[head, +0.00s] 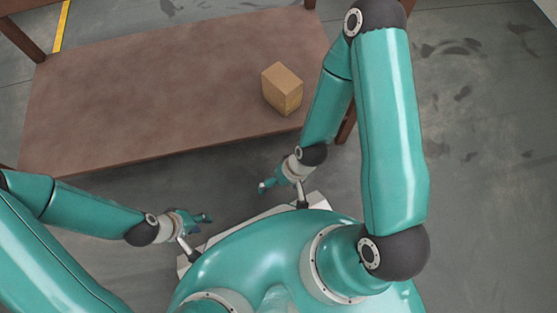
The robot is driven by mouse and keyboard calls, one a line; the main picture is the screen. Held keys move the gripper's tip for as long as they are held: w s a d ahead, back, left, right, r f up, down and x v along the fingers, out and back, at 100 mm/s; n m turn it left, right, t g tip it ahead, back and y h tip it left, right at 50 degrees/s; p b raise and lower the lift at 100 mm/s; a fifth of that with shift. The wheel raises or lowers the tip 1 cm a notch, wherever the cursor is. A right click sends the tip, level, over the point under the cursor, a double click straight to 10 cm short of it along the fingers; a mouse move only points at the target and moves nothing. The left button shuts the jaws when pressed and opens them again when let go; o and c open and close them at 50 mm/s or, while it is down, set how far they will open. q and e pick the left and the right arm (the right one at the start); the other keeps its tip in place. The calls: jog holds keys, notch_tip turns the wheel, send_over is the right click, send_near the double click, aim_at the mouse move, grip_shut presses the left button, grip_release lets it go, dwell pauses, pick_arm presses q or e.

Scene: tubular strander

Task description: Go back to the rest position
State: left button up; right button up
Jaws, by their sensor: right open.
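My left gripper (207,218) is at the lower left of the head view, in front of my own body and short of the table's front edge. It is small and seen from above, so I cannot tell whether its fingers are apart. My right gripper (264,187) is near the middle, also between the table and my body. It is open, with nothing seen in it. Both grippers are apart from the table and from each other. My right arm is bent, with its elbow high at the upper right.
A brown table (150,95) fills the upper left. A cardboard box (283,88) stands on it near the right end, close to my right forearm. A yellow floor line (62,28) shows behind the table. The grey floor (480,150) at the right is clear.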

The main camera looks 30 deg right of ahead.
notch_tip(320, 180, up, 41)
jog(key=p, duration=4)
jog(key=shift+w+f+p, duration=0.15)
jog(key=shift+w+p, duration=0.1)
jog(key=shift+p, duration=0.1)
jog(key=shift+f, duration=0.1)
